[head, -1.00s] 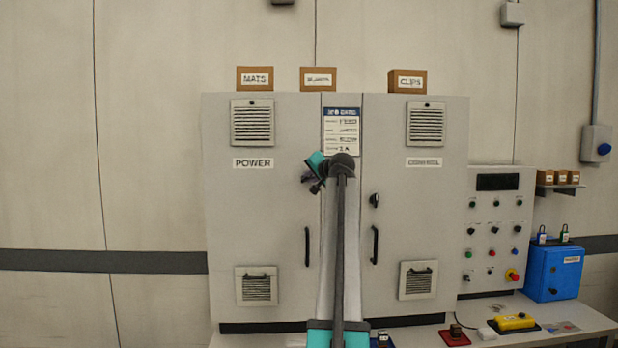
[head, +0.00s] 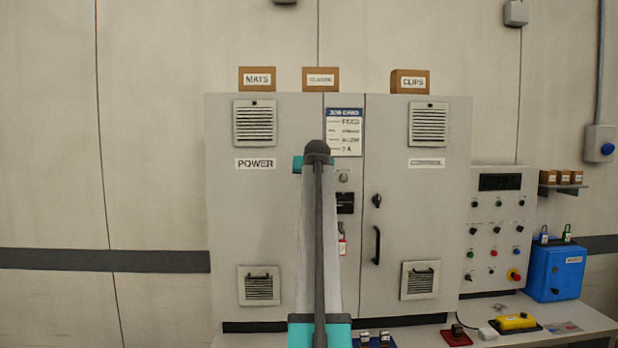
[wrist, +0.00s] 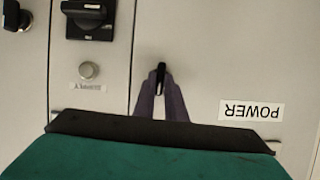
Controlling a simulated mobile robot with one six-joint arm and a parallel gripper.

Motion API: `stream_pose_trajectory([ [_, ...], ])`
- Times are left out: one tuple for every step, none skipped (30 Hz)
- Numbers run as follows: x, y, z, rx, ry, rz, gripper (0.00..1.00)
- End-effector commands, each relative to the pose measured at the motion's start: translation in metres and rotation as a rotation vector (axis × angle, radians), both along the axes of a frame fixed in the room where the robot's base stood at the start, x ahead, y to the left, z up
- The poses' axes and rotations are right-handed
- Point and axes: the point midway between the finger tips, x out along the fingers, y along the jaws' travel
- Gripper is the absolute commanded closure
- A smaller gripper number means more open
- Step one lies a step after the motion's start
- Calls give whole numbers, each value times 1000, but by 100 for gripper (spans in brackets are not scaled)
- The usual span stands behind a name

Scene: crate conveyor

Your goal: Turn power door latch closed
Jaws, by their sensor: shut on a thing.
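The grey POWER door (head: 235,205) is the left door of the cabinet and looks shut. In the wrist view, which is upside down, the power door latch (wrist: 160,70) is a small black knob that looks upright, along the picture's vertical. My gripper (wrist: 161,88) is shut on it, with a dark finger on each side. In the head view my arm hides the latch, the fingers and the door's handle. The POWER label (wrist: 251,110) is beside the fingers in the wrist view.
The control door (head: 415,220) has its own black latch (head: 376,200) and handle (head: 376,245). A button panel (head: 495,225) and blue box (head: 555,272) stand right.

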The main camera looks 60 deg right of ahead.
Motion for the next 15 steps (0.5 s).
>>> stream_pose_trajectory([
  [-1, -1, 2, -15, 13, -2, 100],
  [-1, -1, 2, -20, 20, -3, 100],
  [-1, -1, 2, -27, 29, -4, 100],
  [-1, -1, 2, -30, 34, -3, 100],
  [-1, -1, 2, -34, 39, -3, 100],
  [-1, -1, 2, -37, 43, -3, 100],
  [-1, -1, 2, -39, 46, -3, 100],
  [-1, -1, 2, -40, 47, -3, 100],
  [-1, -2, 2, -41, 49, -3, 100],
  [-1, -2, 2, -42, 50, -4, 100],
  [-1, -2, 2, -42, 51, -3, 100],
  [-1, -2, 2, -42, 51, -3, 100],
  [-1, -2, 2, -42, 50, -4, 100],
  [-1, -2, 1, -42, 50, -4, 100],
  [-1, -2, 1, -42, 50, -4, 100],
])
